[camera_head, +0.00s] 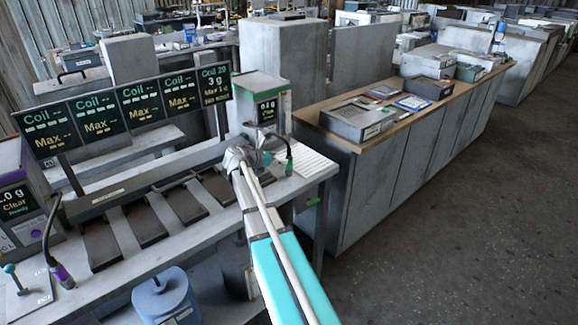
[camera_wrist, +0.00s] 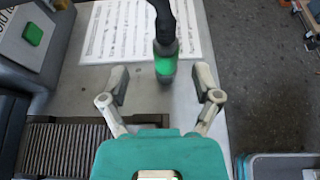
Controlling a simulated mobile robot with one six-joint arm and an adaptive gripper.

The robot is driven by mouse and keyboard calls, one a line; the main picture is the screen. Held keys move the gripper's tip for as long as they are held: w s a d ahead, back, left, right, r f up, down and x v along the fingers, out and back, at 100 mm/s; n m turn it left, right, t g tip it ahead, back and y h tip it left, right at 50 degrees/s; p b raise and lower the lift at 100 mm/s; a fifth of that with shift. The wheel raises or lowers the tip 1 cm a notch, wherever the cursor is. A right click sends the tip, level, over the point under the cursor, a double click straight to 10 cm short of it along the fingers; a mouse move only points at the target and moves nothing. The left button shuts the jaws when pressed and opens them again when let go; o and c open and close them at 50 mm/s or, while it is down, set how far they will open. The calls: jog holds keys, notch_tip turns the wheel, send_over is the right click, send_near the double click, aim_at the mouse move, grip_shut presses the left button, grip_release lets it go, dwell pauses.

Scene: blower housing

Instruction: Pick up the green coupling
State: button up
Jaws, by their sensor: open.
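The green coupling (camera_wrist: 165,66) is a short cylinder with grey ends, on the end of a black hose (camera_wrist: 163,18). In the wrist view it is just beyond my gripper (camera_wrist: 161,82), whose two fingers are spread with the coupling in line with the gap between them. The fingers do not appear to touch it. My fingers are hard to make out there.
A scale unit with a green-edged screen (camera_head: 265,108) stands behind the coupling. Dark trays (camera_head: 183,205) and coil displays (camera_head: 128,105) are to the left. A wood-topped cabinet (camera_head: 385,140) stands right, with open floor beyond.

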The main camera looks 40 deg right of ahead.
aim_at(289, 157)
jog(key=shift+s+b+x, duration=0.15)
jog(key=shift+b+x, duration=0.4)
jog(key=shift+x, duration=0.75)
jog(key=shift+s+b+x, duration=0.15)
jog(key=shift+b+x, duration=0.35)
jog(key=shift+x, duration=0.8)
jog(key=shift+f, duration=0.15)
grip_shut()
